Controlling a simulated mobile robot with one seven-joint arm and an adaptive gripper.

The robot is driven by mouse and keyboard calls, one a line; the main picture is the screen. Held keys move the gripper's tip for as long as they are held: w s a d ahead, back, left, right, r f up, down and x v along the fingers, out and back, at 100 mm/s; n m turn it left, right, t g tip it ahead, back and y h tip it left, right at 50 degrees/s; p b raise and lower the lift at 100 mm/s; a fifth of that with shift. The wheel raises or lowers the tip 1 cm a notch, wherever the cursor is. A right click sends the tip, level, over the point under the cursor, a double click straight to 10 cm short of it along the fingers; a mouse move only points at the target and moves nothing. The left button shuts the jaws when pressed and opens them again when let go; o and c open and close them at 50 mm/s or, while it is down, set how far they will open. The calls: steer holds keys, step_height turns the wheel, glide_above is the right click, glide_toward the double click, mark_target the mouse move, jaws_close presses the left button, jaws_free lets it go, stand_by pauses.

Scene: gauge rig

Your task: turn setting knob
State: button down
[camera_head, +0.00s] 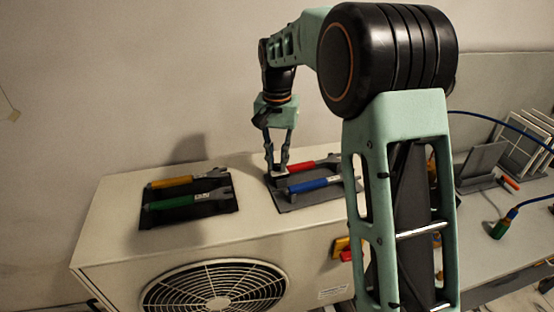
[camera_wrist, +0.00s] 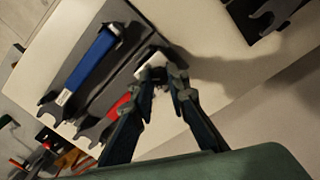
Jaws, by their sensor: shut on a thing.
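My gripper (camera_head: 278,169) points down over the left end of a dark mat on the pale fan unit. In the wrist view its fingertips (camera_wrist: 160,80) are closed around a small white-topped piece (camera_wrist: 150,67) beside the mat's end. I cannot tell whether this piece is the setting knob; the fingers hide part of it.
A blue-handled wrench (camera_head: 313,185) lies beside the red one. A second dark mat (camera_head: 162,217) to the left holds yellow (camera_head: 170,182) and green (camera_head: 170,203) handled wrenches. The fan unit (camera_head: 110,215) stands against a wall; a grey bench (camera_head: 480,245) is at right.

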mark_target(277, 165)
steer(key=c, duration=1.9)
jaws_free()
step_height(277, 165, up, 12)
steer(key=shift+r, duration=0.1)
